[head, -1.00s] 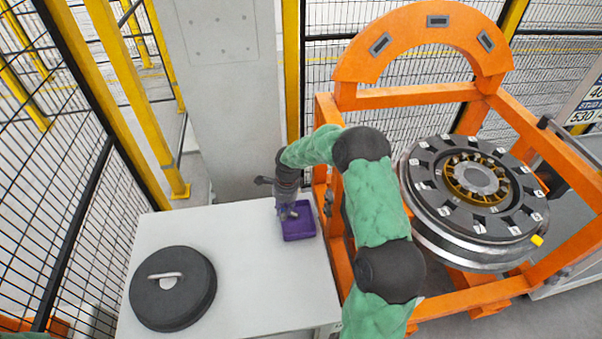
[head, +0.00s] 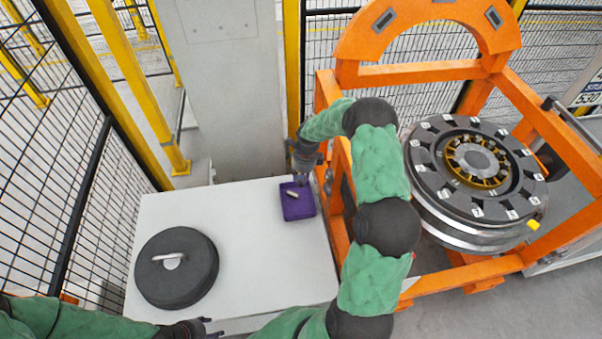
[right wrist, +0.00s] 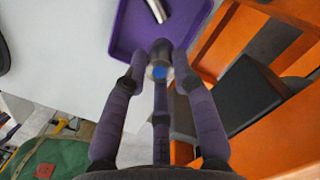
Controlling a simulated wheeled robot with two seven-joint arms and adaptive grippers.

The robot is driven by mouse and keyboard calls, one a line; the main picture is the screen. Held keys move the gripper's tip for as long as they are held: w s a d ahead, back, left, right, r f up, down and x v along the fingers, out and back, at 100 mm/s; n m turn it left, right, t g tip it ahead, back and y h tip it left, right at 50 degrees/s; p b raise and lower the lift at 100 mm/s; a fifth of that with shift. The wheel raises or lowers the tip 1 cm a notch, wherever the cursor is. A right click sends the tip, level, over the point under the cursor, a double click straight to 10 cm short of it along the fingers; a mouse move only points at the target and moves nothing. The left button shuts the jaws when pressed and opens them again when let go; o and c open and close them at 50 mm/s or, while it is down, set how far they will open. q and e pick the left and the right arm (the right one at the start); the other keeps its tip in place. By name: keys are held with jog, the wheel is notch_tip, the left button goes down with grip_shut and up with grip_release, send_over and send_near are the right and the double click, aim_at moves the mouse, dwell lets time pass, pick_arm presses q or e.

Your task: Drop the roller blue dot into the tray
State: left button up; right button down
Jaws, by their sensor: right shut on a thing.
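The purple tray (head: 306,209) sits at the far right corner of the white table. It also shows in the right wrist view (right wrist: 199,37). A metal roller (head: 293,194) lies in it and shows at the top of the wrist view (right wrist: 157,10). My right gripper (head: 301,181) is at the tray's far edge. In the wrist view its fingers (right wrist: 160,64) are shut on the roller with a blue dot (right wrist: 159,73), seen end-on, its length mostly hidden. My left gripper (head: 211,328) is at the table's front edge, fingers apart and empty.
A dark round lid with a handle (head: 177,275) lies on the table's left. An orange gantry frame (head: 334,98) stands close right of the tray, holding a bearing wheelset (head: 432,185). A grey column (head: 237,110) rises behind the table. The table middle (head: 255,250) is clear.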

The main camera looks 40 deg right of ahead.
aim_at(301, 181)
jog(key=shift+f+b, duration=0.5)
jog(key=shift+f, duration=1.25)
jog(key=c, duration=0.9)
grip_release()
jog(key=r, duration=0.8)
jog(key=s+r, duration=0.1)
jog(key=r, duration=0.3)
jog(key=shift+s+d, duration=0.1)
jog(key=shift+d, duration=0.25)
jog(key=shift+f, duration=0.1)
